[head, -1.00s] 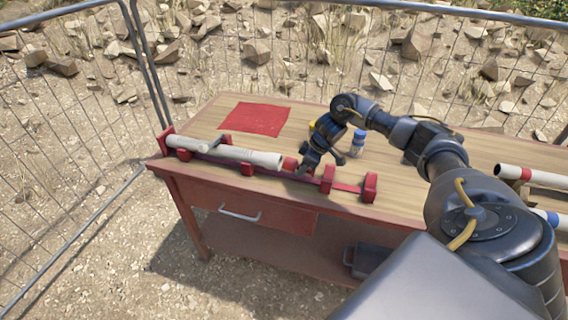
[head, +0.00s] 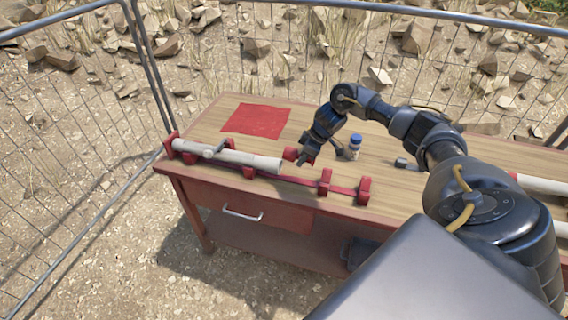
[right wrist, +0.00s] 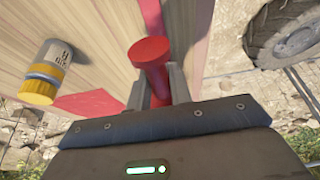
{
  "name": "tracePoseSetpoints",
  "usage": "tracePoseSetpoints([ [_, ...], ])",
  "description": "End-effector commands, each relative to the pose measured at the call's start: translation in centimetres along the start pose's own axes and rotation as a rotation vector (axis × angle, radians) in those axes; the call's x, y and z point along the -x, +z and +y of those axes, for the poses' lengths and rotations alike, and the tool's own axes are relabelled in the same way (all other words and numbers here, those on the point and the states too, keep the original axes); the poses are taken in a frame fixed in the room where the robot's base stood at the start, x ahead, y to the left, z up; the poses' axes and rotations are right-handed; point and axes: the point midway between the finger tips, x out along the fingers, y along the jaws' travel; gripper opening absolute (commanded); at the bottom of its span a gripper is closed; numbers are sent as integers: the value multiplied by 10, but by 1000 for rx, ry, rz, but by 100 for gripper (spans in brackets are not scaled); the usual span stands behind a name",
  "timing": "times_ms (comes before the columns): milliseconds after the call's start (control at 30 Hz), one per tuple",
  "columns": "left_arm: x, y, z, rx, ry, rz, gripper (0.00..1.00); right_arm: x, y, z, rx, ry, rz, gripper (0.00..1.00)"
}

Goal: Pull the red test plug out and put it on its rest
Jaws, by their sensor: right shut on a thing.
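The red test plug (right wrist: 150,62) is between the fingers of my right gripper (right wrist: 158,88), which is shut on it. In the head view my right gripper (head: 302,160) is over the work table, just right of the pale pipe's open end (head: 277,166). Red of the plug (head: 290,153) shows beside the fingers, apart from the pipe mouth. The pale pipe (head: 225,154) lies along a red rail with red brackets (head: 325,182) near the table's front edge. I cannot make out which part is the plug's rest. My left gripper is not in view.
A red mat (head: 256,121) lies flat at the table's back left. A yellow-capped bottle (right wrist: 45,72) shows in the right wrist view. Wire fencing (head: 60,110) runs behind the table.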

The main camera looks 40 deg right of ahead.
Motion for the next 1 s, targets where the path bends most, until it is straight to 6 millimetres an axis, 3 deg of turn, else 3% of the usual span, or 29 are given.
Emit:
tracePoseSetpoints([
  [333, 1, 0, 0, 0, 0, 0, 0, 1, -3, -1, 3, -1, 1, 4],
  [467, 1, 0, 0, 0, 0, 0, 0, 5, -25, -16, 28, -9, 5, 4],
  [567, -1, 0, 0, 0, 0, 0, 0, 12, -57, -43, 65, -21, 8, 4],
  [700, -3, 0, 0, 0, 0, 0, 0, 29, -106, -104, 141, -49, 7, 4],
  [767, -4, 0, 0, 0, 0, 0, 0, 38, -121, -134, 177, -64, 7, 4],
  [867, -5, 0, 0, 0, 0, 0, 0, 54, -133, -183, 231, -85, 4, 4],
  [1000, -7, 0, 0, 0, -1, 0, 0, 74, -127, -238, 286, -112, 0, 4],
])
